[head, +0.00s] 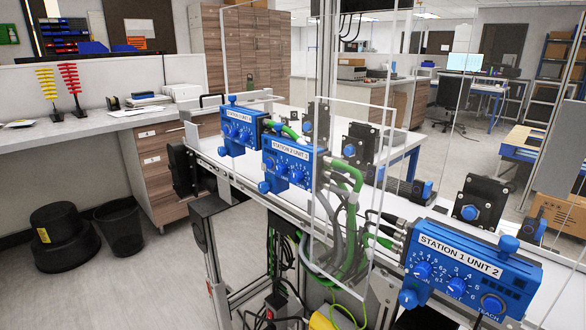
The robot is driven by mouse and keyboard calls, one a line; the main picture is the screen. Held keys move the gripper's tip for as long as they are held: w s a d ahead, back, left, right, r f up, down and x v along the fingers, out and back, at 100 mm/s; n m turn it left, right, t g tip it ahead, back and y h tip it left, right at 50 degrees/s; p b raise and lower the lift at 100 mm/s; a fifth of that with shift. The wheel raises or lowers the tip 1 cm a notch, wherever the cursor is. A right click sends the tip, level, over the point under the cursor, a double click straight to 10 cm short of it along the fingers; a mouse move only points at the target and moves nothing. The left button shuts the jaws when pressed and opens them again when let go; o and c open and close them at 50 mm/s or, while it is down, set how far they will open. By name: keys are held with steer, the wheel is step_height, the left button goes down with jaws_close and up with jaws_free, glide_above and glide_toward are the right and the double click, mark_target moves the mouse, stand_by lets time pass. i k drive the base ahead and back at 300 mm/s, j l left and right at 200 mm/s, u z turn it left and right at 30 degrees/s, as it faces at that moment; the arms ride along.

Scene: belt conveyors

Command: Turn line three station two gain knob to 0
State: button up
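Three blue sensor units are mounted along the conveyor's side. The nearest (470,266), at lower right, is labelled STATION 1 UNIT 2. It has a left knob (422,270), a middle knob (456,287) and a TEACH button (492,305). The middle unit (293,162) has a label that seems to begin STATION 2; its last figure is too small to read surely. The farthest unit (240,128), at left, also has a label too small to read surely. I cannot tell which unit belongs to line three, nor read any knob's setting. My gripper is not in view.
A clear upright panel (340,190) stands between the middle and nearest units. Green and grey cables (350,235) hang behind it. Black sensor blocks (483,200) stand on the conveyor's far side. A black step stool (62,240) and a bin (120,228) stand on the left floor.

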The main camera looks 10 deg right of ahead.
mark_target(298, 176)
steer(key=l+u, duration=0.2)
steer(key=u, duration=1.3)
steer(key=l+u, duration=0.15)
steer(key=l, duration=0.5)
